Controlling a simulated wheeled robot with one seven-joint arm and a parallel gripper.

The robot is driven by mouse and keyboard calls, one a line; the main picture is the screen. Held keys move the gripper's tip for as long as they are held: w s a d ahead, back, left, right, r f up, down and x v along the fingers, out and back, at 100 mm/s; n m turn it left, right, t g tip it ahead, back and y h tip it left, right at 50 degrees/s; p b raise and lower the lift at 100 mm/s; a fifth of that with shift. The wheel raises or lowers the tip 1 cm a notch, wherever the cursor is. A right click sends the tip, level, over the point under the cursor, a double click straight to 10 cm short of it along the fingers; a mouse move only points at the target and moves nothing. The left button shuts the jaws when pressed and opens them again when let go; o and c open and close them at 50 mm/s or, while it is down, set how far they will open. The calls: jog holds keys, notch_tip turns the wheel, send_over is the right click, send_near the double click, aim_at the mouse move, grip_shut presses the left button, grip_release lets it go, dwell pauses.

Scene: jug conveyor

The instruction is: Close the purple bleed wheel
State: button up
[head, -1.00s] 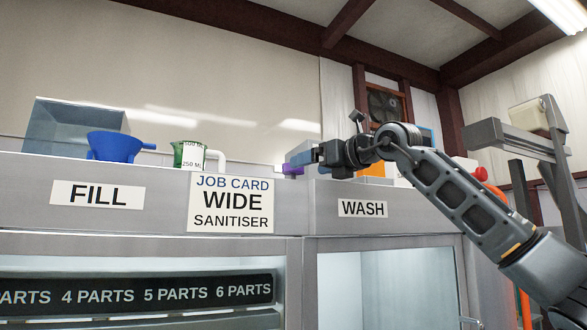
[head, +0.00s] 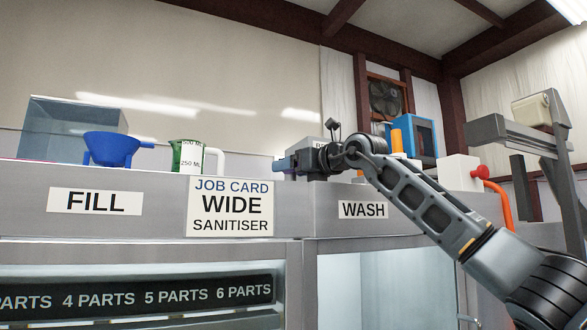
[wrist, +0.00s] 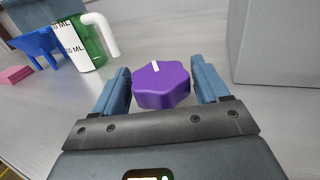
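The purple bleed wheel (wrist: 162,86) is a lobed knob with a white pointer mark on top, seen in the wrist view. The mark points up and slightly left in that view. My gripper (wrist: 162,78) is open, with one blue-grey finger on each side of the wheel. The fingers lie very close to the wheel's sides; I cannot tell whether they touch it.
A green jug (wrist: 86,42) with a white handle stands left of the wheel, beside a blue funnel (wrist: 38,44). A grey box (wrist: 278,40) stands close at the right.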

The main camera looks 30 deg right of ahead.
jog(key=c, duration=0.7)
jog(key=shift+o, duration=0.2)
jog(key=shift+f+h+b, duration=0.1)
jog(key=shift+h+b, duration=0.2)
jog(key=shift+b, duration=0.35)
jog(key=shift+f+m+b, duration=0.1)
jog(key=shift+m+b, duration=0.2)
jog(key=shift+b, duration=0.3)
jog(key=m+h+b, duration=0.1)
jog(key=h+b, duration=0.1)
jog(key=b, duration=0.2)
jog(key=shift+a+f+m+t+h, duration=0.1)
jog(key=shift+m+t+h, duration=0.2)
jog(key=shift+t+h, duration=0.1)
jog(key=m+h+b, duration=0.2)
jog(key=h+b, duration=0.1)
jog(key=b, duration=0.1)
jog(key=shift+r+m+h+b, duration=0.3)
jog(key=shift+m+h+b, duration=0.5)
jog(key=shift+h+b, duration=0.4)
jog(key=shift+r, duration=0.1)
